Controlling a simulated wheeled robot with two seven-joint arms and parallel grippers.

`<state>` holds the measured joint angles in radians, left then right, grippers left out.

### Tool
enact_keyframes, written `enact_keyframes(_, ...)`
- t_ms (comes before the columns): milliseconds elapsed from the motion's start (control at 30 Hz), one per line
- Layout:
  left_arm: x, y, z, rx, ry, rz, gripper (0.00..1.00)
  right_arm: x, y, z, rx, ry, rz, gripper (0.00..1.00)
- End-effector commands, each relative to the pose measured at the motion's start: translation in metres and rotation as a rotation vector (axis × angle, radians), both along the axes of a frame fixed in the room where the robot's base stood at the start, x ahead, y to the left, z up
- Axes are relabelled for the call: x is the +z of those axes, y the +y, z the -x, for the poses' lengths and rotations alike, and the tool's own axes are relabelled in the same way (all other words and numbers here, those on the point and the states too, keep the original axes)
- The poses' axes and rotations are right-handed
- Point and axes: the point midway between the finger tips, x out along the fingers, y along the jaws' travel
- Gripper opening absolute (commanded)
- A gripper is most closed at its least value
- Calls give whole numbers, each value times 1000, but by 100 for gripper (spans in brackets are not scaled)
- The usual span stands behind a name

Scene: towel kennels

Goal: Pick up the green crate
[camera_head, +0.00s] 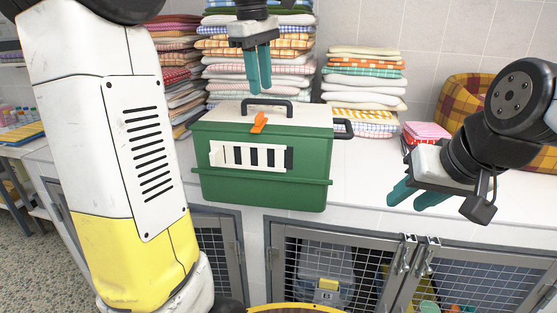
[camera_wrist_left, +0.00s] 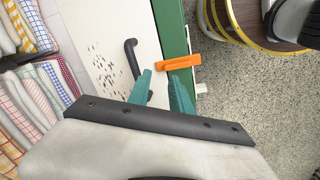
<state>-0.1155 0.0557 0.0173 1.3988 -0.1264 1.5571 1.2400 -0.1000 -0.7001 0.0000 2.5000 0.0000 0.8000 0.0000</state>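The green crate (camera_head: 260,190) stands on the white counter, with a pale lid (camera_head: 217,112), a dark top handle (camera_head: 267,101), an orange latch (camera_head: 259,122) and a white slotted front panel. My left gripper (camera_head: 259,84) points down just above the lid, close to the top handle, open and empty. In the left wrist view, its spread fingertips (camera_wrist_left: 163,80) overlap the lid's edge, with the handle (camera_wrist_left: 133,60) beside the left finger and the orange latch (camera_wrist_left: 180,62) just beyond. Contact with the handle cannot be told. My right gripper (camera_head: 416,195) is open and empty, right of the crate.
Stacks of folded towels (camera_head: 365,85) stand behind the crate. A plaid pet bed (camera_head: 470,95) and a red checked bundle (camera_head: 427,132) are at the right. Wire-doored kennels (camera_head: 335,260) are below the counter. Counter space right of the crate (camera_head: 365,175) is clear.

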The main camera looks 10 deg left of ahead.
Motion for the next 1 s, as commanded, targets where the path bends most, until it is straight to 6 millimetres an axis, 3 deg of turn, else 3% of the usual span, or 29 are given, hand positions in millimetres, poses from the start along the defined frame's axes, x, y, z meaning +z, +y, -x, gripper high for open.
enact_keyframes(33, 2, -1, -17, 87, 36, 1, 25, 0, 0, 0, 0, 0, 0, 36)
enact_keyframes(100, 6, -1, -32, 212, 79, -2, 25, 0, 0, 0, 0, 0, 0, 36)
enact_keyframes(267, 9, 0, -51, 404, 138, -12, 25, 0, 0, 0, 0, 0, 0, 36)
enact_keyframes(667, -17, 0, -55, 471, 156, -17, 25, 0, 0, 0, 0, 0, 0, 36)
enact_keyframes(1000, -62, 0, -56, 469, 155, -17, 25, 0, 0, 0, 0, 0, 0, 36)
